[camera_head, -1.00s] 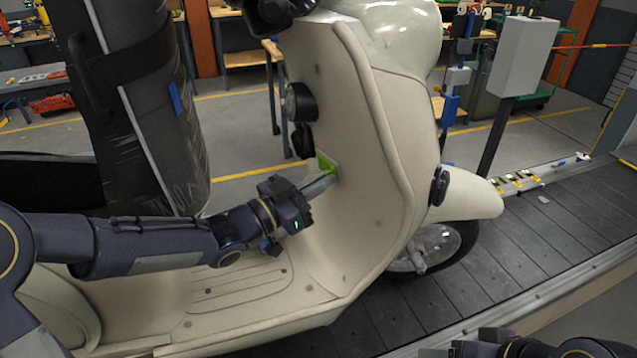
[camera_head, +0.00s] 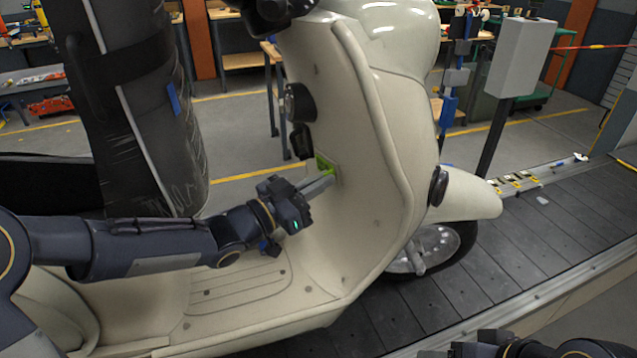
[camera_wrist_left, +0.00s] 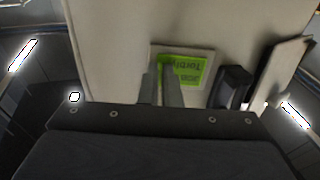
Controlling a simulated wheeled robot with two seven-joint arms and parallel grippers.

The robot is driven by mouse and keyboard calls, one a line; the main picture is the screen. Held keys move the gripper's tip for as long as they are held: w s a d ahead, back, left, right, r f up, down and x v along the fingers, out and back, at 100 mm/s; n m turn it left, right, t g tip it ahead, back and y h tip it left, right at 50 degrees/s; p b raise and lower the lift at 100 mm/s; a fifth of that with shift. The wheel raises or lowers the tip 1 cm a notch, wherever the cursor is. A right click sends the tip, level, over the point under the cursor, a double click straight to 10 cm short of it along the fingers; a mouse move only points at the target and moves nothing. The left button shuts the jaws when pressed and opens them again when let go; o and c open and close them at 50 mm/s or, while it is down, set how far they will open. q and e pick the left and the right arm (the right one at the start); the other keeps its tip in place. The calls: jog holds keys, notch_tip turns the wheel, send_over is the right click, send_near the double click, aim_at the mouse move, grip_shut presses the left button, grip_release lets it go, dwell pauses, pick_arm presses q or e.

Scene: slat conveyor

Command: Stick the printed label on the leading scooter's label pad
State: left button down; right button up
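The cream scooter (camera_head: 375,130) stands on the slat conveyor, its inner leg shield facing me. The printed label (camera_wrist_left: 188,70) is bright green with dark text, upside down in the left wrist view. It lies over the pale label pad (camera_wrist_left: 207,97), whose border shows around it; whether it touches all over I cannot tell. In the head view the label (camera_head: 323,166) shows at the leg shield beside my fingertips. My left gripper (camera_head: 331,178) has its fingers close together at the label, seemingly shut on its edge. One finger hides part of the label. My right gripper's fingers are out of view.
A black round fitting (camera_head: 299,103) and a dark hook (camera_head: 302,142) stick out from the leg shield just above the label. A tall black padded seat or bag (camera_head: 135,110) stands to the left. The scooter's footboard (camera_head: 240,292) is clear below my arm.

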pick_arm(q)
jog(key=c, duration=2.1)
grip_release()
jog(key=o, duration=0.5)
jog(key=shift+o, duration=0.6)
jog(key=o, duration=0.3)
jog(key=shift+v, duration=3.45)
jog(key=shift+f, duration=0.1)
